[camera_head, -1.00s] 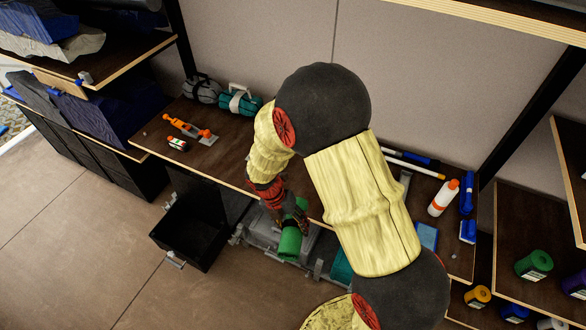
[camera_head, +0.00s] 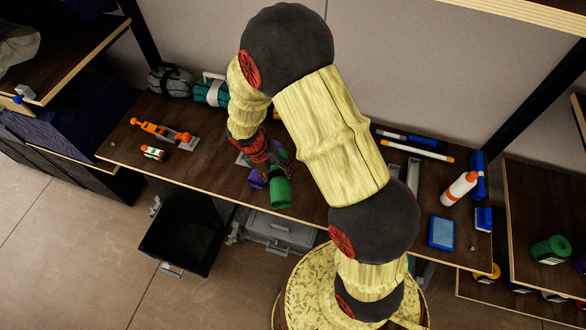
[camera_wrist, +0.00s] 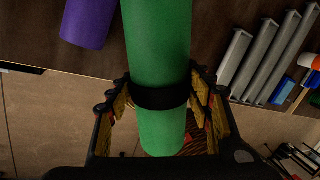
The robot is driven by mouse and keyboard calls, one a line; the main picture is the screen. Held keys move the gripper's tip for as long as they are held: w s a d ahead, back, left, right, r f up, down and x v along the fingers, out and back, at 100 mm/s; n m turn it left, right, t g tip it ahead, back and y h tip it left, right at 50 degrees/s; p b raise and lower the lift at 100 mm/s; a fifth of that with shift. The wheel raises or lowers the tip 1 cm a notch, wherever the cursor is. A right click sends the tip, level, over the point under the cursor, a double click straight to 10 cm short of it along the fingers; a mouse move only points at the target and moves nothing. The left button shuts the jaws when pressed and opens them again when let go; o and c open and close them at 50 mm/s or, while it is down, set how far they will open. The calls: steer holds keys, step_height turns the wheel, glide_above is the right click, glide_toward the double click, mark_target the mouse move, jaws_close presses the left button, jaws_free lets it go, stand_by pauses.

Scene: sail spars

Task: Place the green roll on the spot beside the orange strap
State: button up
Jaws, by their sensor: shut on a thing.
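The green roll (camera_head: 280,193) is held in my gripper (camera_head: 269,171) above the front part of the dark shelf. In the wrist view the roll (camera_wrist: 158,45) has a dark band around it, and the fingers close on both sides near that band. The orange strap (camera_head: 160,131) lies on the shelf to the left of my gripper, with a grey plate at its right end. The spot beside it is not clearly marked out in these views. The forearm hides part of the shelf behind the roll.
A purple roll (camera_head: 257,179) is close beside the green roll. A small red, white and green item (camera_head: 153,152) lies before the strap. Grey and teal bags (camera_head: 210,92) stand at the back. Bare shelf (camera_head: 215,150) shows right of the strap.

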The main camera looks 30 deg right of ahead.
steer(key=w+d+f, duration=0.1)
steer(key=d+f, duration=0.1)
steer(key=d, duration=0.1)
steer(key=w+d+f, duration=0.2)
steer(key=f, duration=0.1)
steer(key=w+d+f, duration=0.2)
steer(key=d+f, duration=0.1)
steer(key=shift+d, duration=0.3)
step_height(320, 180, down, 4)
steer(key=shift+w+d+r+b, duration=0.15)
steer(key=shift+r+b, duration=0.1)
steer(key=shift+b, duration=0.1)
steer(key=shift+r, duration=0.1)
steer(key=o, duration=1.3)
steer(key=shift+o, duration=0.5)
